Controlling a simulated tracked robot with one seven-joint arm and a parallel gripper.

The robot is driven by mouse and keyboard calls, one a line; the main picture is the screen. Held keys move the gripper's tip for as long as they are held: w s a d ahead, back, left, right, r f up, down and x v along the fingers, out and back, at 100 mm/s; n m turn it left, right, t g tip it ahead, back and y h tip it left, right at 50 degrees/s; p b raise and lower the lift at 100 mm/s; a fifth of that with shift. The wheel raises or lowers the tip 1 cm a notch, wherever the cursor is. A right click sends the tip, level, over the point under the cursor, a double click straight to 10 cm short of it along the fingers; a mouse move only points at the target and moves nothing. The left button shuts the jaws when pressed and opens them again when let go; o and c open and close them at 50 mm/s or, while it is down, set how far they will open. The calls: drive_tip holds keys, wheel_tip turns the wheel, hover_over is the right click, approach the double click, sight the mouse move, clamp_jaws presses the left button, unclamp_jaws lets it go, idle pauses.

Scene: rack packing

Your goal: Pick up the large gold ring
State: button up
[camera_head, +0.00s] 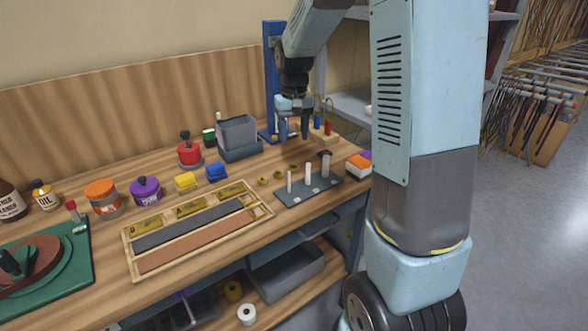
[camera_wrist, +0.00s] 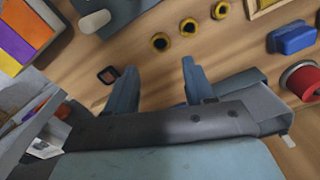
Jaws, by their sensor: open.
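Three gold rings lie in a row on the wooden bench; in the wrist view they are a near ring (camera_wrist: 159,42), a middle ring (camera_wrist: 188,26) and a far ring (camera_wrist: 220,9). In the head view they show as a right ring (camera_head: 293,168), a middle ring (camera_head: 278,175) and a left ring (camera_head: 262,181). Their sizes look close, so I cannot clearly tell which is the large one. My gripper (camera_head: 294,137) hangs above the bench, behind the rings. In the wrist view my gripper (camera_wrist: 158,80) is open and empty, its fingers pointing toward the near ring.
A dark peg board (camera_head: 310,188) with upright pegs stands right of the rings. A wooden tray (camera_head: 130,258) lies at left. Orange and purple blocks (camera_wrist: 22,28) lie left in the wrist view.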

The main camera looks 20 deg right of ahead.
wheel_tip(320, 180, down, 5)
drive_tip(key=shift+f, duration=0.2)
drive_tip(key=shift+w+f, duration=0.15)
drive_tip(key=shift+f, duration=1.2)
drive_tip(key=shift+w+f, duration=0.15)
drive_tip(key=shift+f, duration=1.15)
drive_tip(key=shift+c, duration=0.5)
drive_tip(key=c, duration=0.7)
drive_tip(key=shift+r, duration=0.1)
